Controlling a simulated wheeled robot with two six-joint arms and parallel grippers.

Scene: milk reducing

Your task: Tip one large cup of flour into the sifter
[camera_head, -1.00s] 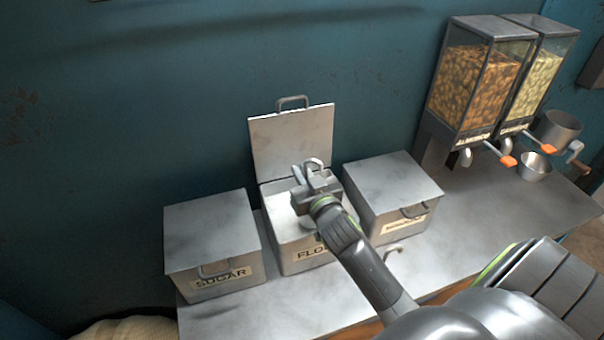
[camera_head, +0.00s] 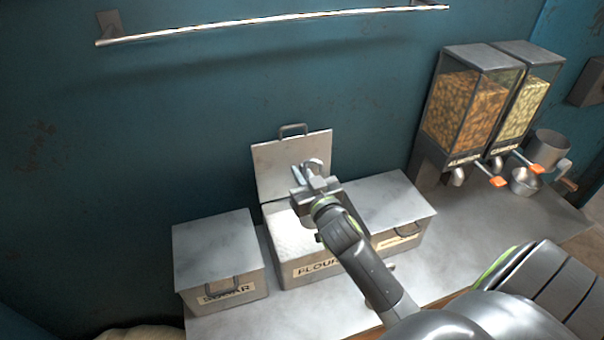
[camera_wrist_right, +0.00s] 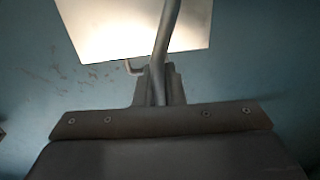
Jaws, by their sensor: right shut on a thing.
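The flour bin (camera_head: 310,272) stands open on the counter, with white flour (camera_head: 291,236) inside and its lid (camera_head: 275,168) raised against the wall. My right gripper (camera_head: 309,178) is above the bin in front of the lid, shut on a thin metal handle (camera_wrist_right: 168,35). A curved metal piece (camera_head: 316,164) shows at the fingers, probably part of the large cup. The cup's bowl and any flour in it cannot be made out. The sifter (camera_head: 549,147), a metal cylinder with a side crank, stands at the far right. My left gripper is not in view.
The closed sugar bin (camera_head: 215,252) is left of the flour bin, and another closed bin (camera_head: 392,207) is right. Two dispensers (camera_head: 467,108) and a small metal bowl (camera_head: 525,181) stand near the sifter. Counter between (camera_head: 470,215) is clear. A rail (camera_head: 270,22) crosses the wall.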

